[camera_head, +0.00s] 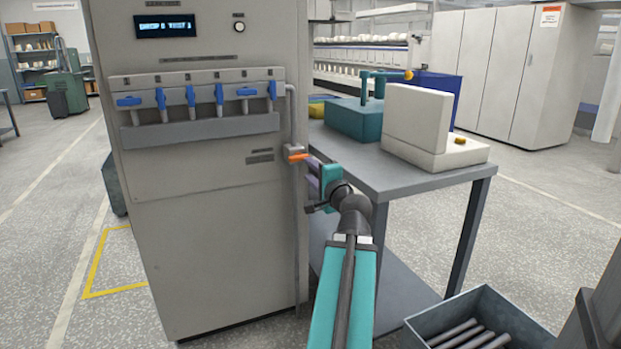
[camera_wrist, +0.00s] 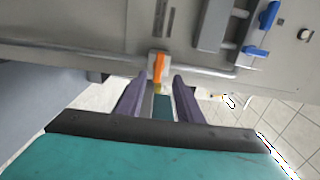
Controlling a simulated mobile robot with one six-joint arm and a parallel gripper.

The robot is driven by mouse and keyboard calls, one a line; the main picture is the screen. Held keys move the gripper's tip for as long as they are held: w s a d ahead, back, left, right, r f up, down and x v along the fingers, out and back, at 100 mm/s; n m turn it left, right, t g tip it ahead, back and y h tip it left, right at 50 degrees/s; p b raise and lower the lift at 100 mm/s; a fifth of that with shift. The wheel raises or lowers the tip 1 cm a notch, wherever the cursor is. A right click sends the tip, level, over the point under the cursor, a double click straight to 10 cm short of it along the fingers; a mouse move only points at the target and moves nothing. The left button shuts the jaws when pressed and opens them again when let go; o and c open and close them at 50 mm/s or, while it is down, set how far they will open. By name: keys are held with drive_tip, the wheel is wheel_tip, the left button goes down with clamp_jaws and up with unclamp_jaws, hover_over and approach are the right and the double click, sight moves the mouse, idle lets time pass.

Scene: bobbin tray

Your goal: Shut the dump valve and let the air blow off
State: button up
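The dump valve's orange lever (camera_head: 298,157) sits on the thin grey pipe (camera_head: 293,120) at the right edge of the grey cabinet. In the head view it lies level, across the upright pipe. The lever (camera_wrist: 159,64) also shows in the wrist view, just beyond and between the fingertips. My gripper (camera_head: 314,172) is close to the lever in the head view. In the wrist view my gripper (camera_wrist: 161,80) has its two dark purple fingers spread, with a gap and nothing held between them. I cannot tell whether a finger touches the lever.
Several blue-handled valves (camera_head: 190,95), some level and some upright, line the cabinet under a small display (camera_head: 164,25). A grey table (camera_head: 400,180) with a teal box (camera_head: 352,121) and a pale case (camera_head: 417,115) stands right. A bin of rods (camera_head: 420,325) is on the floor.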

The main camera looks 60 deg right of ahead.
drive_tip(key=shift+b+v, duration=1.85)
drive_tip(key=shift+b, duration=1.45)
